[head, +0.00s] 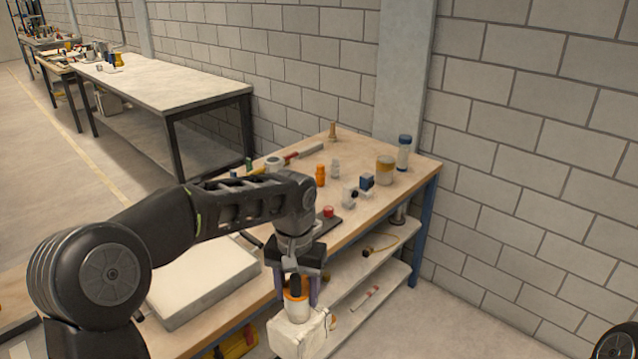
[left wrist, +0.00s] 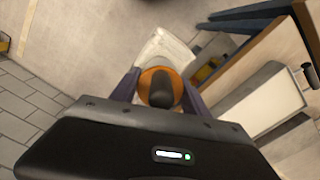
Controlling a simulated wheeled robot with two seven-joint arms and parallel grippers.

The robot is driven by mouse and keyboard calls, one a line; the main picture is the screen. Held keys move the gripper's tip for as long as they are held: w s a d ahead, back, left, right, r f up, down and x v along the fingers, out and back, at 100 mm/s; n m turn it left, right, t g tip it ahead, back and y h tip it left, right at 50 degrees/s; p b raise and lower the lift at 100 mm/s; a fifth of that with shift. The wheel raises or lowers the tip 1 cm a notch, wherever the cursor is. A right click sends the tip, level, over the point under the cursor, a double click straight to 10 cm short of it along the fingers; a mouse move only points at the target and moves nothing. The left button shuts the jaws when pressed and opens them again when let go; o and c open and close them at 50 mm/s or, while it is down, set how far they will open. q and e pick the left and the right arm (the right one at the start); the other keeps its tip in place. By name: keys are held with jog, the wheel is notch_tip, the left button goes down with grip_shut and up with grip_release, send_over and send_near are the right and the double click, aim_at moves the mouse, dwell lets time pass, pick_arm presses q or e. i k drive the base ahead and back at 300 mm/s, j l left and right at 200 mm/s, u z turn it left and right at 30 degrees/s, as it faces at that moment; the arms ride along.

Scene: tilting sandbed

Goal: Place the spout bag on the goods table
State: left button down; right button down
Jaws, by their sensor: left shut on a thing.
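The spout bag (head: 298,337) is a white, boxy bag with an orange collar and a dark spout on top. My left gripper (head: 298,288) points down, shut on the spout. The bag hangs upright in front of the near edge of a wooden-topped table (head: 265,287), clear of its top. In the left wrist view the bag (left wrist: 170,48) shows beyond the orange collar, between the purple fingers of my left gripper (left wrist: 157,88). I cannot tell from the pictures which table is the goods table. My right gripper is not in view.
A shallow pale tray (head: 208,285) lies on the wooden table's near left part. Several bottles and jars stand farther back, with an orange bottle (head: 320,175) among them. A longer pale table (head: 165,82) stands behind, mostly bare. Lower shelves hold a few things.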

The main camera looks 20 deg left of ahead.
aim_at(350, 158)
jog(key=i+l, duration=0.25)
jog(key=i, duration=0.2)
jog(key=i+l, duration=0.55)
jog(key=i, duration=0.3)
